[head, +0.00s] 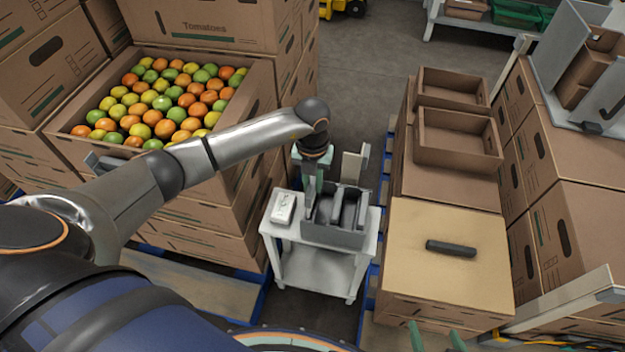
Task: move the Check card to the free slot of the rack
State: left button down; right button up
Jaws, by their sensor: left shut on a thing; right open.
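The rack (333,237) is a grey slotted holder on a small white stand. Grey upright pieces show in it, and a beige card-like panel (352,166) stands up behind it. My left gripper (313,188) points down over the rack's left part. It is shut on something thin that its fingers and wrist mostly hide. I cannot read any label, so I cannot tell which card is the Check card or which slot is free. My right gripper (437,338) is open and empty at the bottom edge, with its green fingers apart.
A white device (283,207) sits on the stand (367,240) left of the rack. Cartons with a tan top (425,285) and a dark handle (450,248) stand at the right. Dark floor lies behind the stand.

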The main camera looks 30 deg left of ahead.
pick_arm(q)
jog(key=shift+f, duration=0.2)
jog(key=shift+f, duration=0.1)
dwell(0.5)
jog(key=shift+f, duration=0.1)
jog(key=shift+f+b, duration=1.2)
jog(key=shift+f, duration=0.05)
jog(key=shift+f, duration=0.15)
jog(key=shift+f+b, duration=0.7)
jog(key=shift+f, duration=0.1)
jog(key=shift+f, duration=0.15)
